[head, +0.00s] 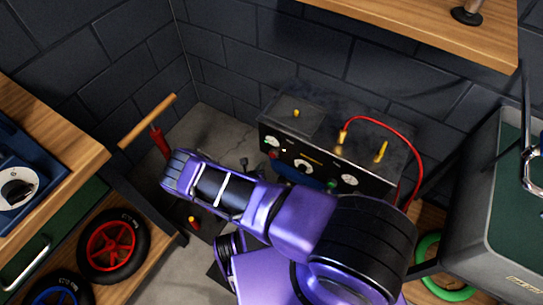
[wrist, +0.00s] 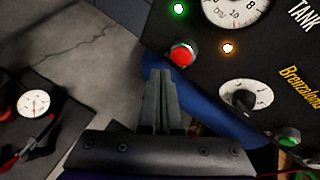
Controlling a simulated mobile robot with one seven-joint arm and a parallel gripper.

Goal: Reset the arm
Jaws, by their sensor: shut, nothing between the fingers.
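My gripper (wrist: 162,85) shows in the wrist view with its two grey fingers together and nothing between them. It is in front of the black control panel (wrist: 278,62), near the red button (wrist: 183,54); I cannot tell whether it touches anything. In the head view my purple arm reaches across the middle, and I cannot make out the fingers clearly. The panel belongs to a dark machine box (head: 325,165) against the back wall, partly hidden by my arm.
A floor pump with a wooden handle (head: 147,121) stands left of the box. A red hose (head: 398,131) arches over the box's right side. A wooden bench (head: 70,160) with wheels below is left; a grey cabinet (head: 474,190) is right. A wooden shelf (head: 440,25) overhangs.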

